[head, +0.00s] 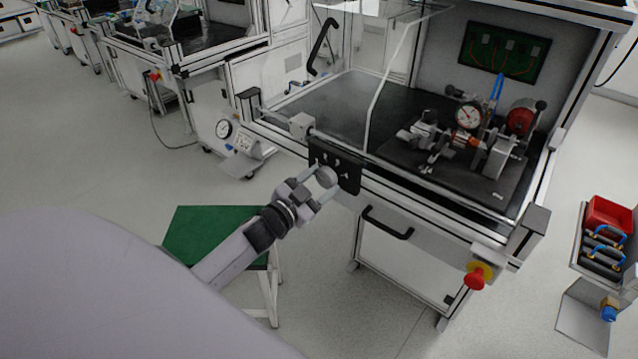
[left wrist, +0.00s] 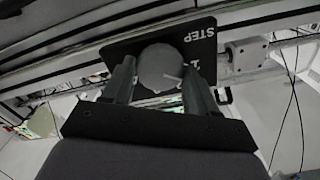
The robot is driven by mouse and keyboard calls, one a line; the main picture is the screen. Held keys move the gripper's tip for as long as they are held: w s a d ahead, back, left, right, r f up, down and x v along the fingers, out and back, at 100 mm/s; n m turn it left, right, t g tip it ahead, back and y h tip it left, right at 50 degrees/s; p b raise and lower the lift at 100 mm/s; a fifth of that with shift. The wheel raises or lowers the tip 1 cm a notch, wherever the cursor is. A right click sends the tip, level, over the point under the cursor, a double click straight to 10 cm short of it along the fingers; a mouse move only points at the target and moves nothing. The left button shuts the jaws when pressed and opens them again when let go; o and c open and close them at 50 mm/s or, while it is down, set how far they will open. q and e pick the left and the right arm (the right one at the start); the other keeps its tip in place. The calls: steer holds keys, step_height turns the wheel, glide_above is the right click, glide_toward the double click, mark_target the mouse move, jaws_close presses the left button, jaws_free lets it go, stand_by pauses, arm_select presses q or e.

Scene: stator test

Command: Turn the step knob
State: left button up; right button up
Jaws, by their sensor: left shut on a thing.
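The step knob (head: 326,177) is a round grey knob on a black panel (head: 347,178) at the front edge of the test bench. The panel (left wrist: 205,62) there carries the white word STEP and partly hidden markings. My left gripper (head: 322,181) is shut on the knob, with one finger on each side of it; the fingers (left wrist: 160,80) also show in the left wrist view. My right gripper is not in view.
A black drawer handle (head: 387,222) and a red emergency stop (head: 476,276) are on the bench front. A gauge fixture (head: 469,116) stands on the bench top. A green-topped stool (head: 205,232) is below my left arm. A tool tray (head: 604,245) is at the right.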

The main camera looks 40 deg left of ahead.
arm_select(q)
steer(key=m+b, duration=0.1)
steer(key=m, duration=0.5)
steer(key=shift+m, duration=0.3)
stand_by(0.4)
steer(key=o, duration=1.1)
steer(key=shift+c, duration=0.2)
steer(key=s, duration=0.7)
steer(key=shift+a, duration=0.25)
steer(key=s+d+f+n+g, duration=0.3)
steer(key=s+d+f+n, duration=0.2)
steer(key=s, duration=0.4)
steer(key=s+d+f+n+g+h+p, duration=0.1)
steer(key=s+d+f+n+g, duration=0.3)
steer(key=s+d+f, duration=0.4)
steer(key=shift+s+d+n+g, duration=0.3)
steer(key=shift+s+d+n, duration=0.3)
steer(key=shift+s+d, duration=0.3)
